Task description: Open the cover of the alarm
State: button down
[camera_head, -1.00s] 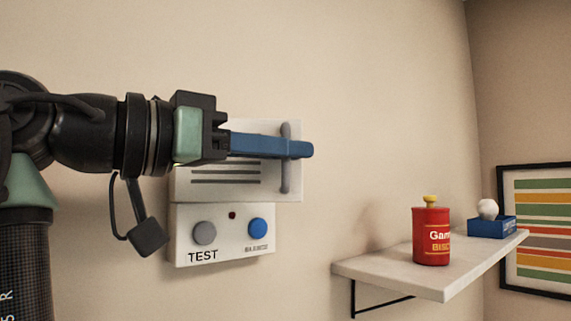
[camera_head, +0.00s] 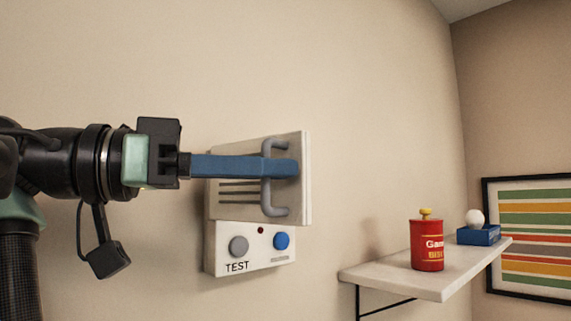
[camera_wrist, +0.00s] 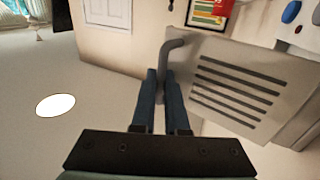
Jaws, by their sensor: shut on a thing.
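The alarm (camera_head: 208,255) is a pale box on the wall with a grey TEST button, a small red light and a blue button. Its cover (camera_head: 228,206) is a white slatted plate with a grey bar handle (camera_head: 277,211) on its right side. The cover stands partly open, its right edge swung out from the wall. My gripper (camera_head: 285,168) reaches in from the left, its blue fingers shut on the handle. In the wrist view, the fingers close around the handle (camera_wrist: 168,48), with the slatted cover (camera_wrist: 281,75) to the right.
A white wall shelf (camera_head: 385,281) at the right holds a red can (camera_head: 427,247) and a blue box (camera_head: 479,236) with a white ball. A striped picture (camera_head: 535,230) hangs beyond. The wall between alarm and shelf is clear.

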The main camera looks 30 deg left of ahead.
jog(key=shift+s+a+f+m+g+h, duration=0.2)
jog(key=shift+s+a+m+g+h, duration=0.25)
jog(key=shift+s+h, duration=0.1)
jog(key=shift+s, duration=0.1)
jog(key=c, duration=1.2)
grip_release()
jog(key=shift+s+a+r, duration=0.1)
jog(key=shift+s, duration=0.1)
jog(key=shift+w, duration=0.15)
